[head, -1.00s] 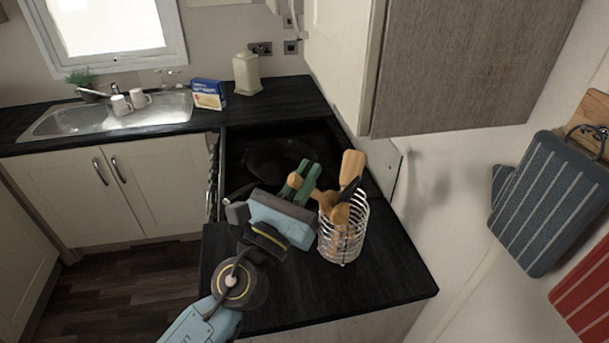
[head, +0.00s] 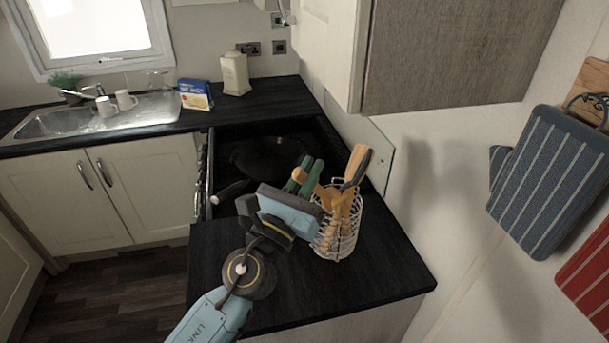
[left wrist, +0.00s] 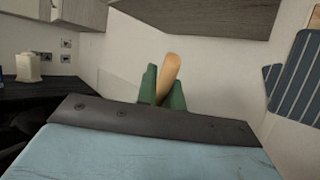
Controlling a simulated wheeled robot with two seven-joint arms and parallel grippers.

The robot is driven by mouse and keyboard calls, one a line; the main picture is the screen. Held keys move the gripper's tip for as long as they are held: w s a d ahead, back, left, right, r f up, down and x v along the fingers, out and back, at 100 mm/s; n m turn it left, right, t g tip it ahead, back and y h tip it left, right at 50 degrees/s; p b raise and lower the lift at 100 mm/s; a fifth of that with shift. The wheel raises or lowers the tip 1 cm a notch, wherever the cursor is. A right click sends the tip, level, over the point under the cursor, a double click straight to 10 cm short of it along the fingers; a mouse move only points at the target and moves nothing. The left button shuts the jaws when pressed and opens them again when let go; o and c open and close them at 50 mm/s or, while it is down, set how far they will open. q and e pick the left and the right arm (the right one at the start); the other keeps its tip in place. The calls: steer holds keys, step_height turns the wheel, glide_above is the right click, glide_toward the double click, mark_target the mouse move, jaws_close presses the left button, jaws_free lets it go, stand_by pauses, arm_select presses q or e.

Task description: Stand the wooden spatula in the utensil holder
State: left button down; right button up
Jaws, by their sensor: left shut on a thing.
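The utensil holder (head: 336,243) is a round white wire basket on the dark counter, with wooden and dark utensils standing in it. My left gripper (head: 304,175) has green fingers and is just left of the holder's top. It is shut on the wooden spatula (head: 299,174), whose rounded end sticks out between the fingers. In the left wrist view the wood (left wrist: 171,70) rises between the green fingers (left wrist: 163,88). Toward the holder the spatula's far part overlaps the other utensils, so I cannot tell whether it is inside the basket. My right gripper is out of view.
A dark pan (head: 268,155) sits on the hob behind my left gripper. A wall cabinet (head: 445,55) hangs above and behind the holder. Striped cloths (head: 550,180) hang on the right wall. The counter (head: 385,275) right of and in front of the holder is bare.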

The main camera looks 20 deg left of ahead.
mark_target(321, 192)
arm_select(q)
steer(key=shift+w+d+f+b, duration=0.1)
steer(key=shift+w+f+b, duration=0.55)
steer(key=shift+f+b, duration=0.25)
steer(key=shift+w+d+f+b, duration=0.15)
steer(key=shift+w+f+b, duration=0.5)
steer(key=shift+f+b, duration=0.15)
steer(key=shift+w+d+f+b, duration=0.1)
steer(key=shift+w+f+b, duration=0.55)
steer(key=shift+f+b, duration=0.25)
steer(key=shift+f, duration=0.1)
steer(key=c, duration=1.5)
jaws_free()
steer(key=shift+w, duration=0.2)
steer(key=shift+o, duration=0.2)
steer(key=shift+s, duration=0.1)
steer(key=shift+s, duration=0.1)
